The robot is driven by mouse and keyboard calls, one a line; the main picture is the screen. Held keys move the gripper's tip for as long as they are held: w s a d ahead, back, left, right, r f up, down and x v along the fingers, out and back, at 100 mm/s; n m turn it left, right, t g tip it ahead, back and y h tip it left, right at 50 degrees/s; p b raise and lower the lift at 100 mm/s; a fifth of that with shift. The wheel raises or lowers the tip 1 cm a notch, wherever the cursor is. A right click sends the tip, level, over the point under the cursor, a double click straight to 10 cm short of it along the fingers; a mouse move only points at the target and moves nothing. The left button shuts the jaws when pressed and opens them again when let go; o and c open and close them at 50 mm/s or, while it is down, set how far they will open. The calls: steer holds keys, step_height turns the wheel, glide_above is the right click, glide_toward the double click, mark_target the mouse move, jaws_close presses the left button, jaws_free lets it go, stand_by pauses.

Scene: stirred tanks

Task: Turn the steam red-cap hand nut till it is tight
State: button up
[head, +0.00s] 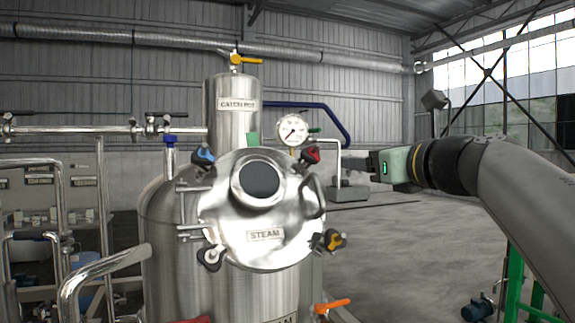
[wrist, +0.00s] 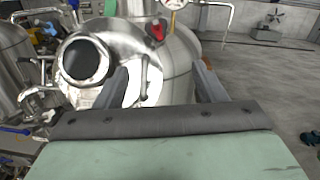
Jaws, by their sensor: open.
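The steam tank's round steel lid (head: 225,215) carries a STEAM label (head: 265,234) and a dark round sight glass (head: 261,179). The red-cap hand nut (head: 311,155) is at the lid's upper right edge, and also shows in the wrist view (wrist: 156,31). My gripper (head: 350,162) is to the right of the red nut in the head view, apart from it. In the wrist view my gripper (wrist: 162,82) has its two fingers spread with nothing between them, and the red nut appears beyond them. The nut's seating on the lid is too small to judge.
Other nuts ring the lid: blue (head: 203,155), yellow (head: 335,240) and a black one with a pale cap (head: 211,257). A pressure gauge (head: 292,130) and pipe stand just above the red nut. A curved lid handle (head: 314,197) is below it. Open floor is to the right.

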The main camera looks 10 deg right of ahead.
mark_target(315, 156)
steer(key=p+x, duration=0.1)
steer(key=x, duration=0.4)
steer(key=p+x, duration=0.2)
steer(key=x, duration=0.4)
steer(key=p+x, duration=0.1)
steer(key=x, duration=0.5)
steer(key=shift+a, duration=0.3)
steer(key=shift+c, duration=0.3)
steer(key=c, duration=0.9)
